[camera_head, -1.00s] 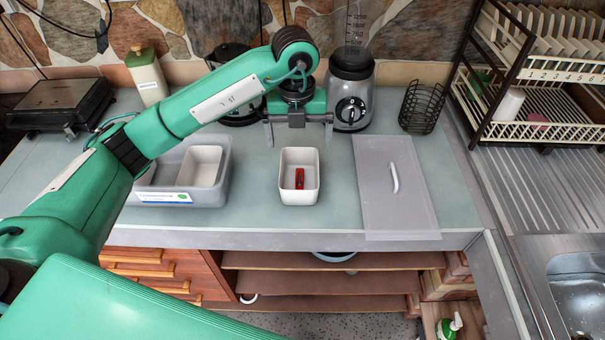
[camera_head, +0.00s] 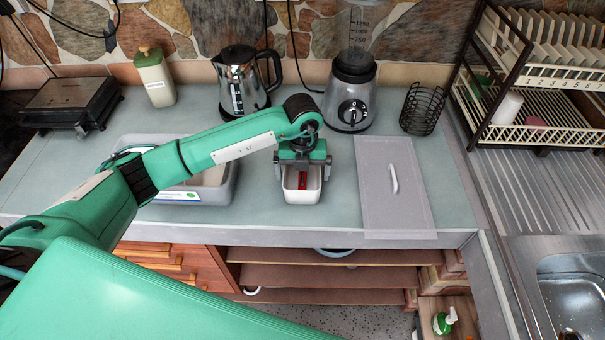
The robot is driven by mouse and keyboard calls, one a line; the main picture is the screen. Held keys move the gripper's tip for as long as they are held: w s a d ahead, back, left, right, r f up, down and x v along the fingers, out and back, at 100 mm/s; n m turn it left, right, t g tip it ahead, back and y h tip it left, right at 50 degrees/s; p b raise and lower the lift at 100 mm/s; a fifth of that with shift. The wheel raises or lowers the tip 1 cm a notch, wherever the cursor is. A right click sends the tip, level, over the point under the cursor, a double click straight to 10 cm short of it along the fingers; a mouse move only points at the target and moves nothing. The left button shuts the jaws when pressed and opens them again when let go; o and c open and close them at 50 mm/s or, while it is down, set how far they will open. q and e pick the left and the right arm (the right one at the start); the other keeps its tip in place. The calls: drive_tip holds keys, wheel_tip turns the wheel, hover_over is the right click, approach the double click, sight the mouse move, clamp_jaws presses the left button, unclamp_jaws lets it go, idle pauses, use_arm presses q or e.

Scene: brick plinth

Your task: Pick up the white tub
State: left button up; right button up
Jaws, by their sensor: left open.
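A white tub (camera_head: 301,197) stands upright on the counter near its front edge, with a small red object (camera_head: 302,180) inside. My left gripper (camera_head: 302,172) is open above the tub, its two fingers at the left and right of the tub's side walls. The gripper body hides the back part of the tub. I cannot tell whether the fingers touch the walls. My right gripper does not show.
A grey bin (camera_head: 190,197) stands at the left, partly behind my arm. A grey lid with a white handle (camera_head: 415,213) lies at the right. A kettle (camera_head: 240,80), a blender (camera_head: 350,95) and a wire basket (camera_head: 422,108) stand behind. A sink (camera_head: 575,285) is at far right.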

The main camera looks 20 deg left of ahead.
use_arm(q)
drive_tip(key=shift+f, duration=0.55)
drive_tip(key=c, duration=0.8)
drive_tip(key=shift+c, duration=0.2)
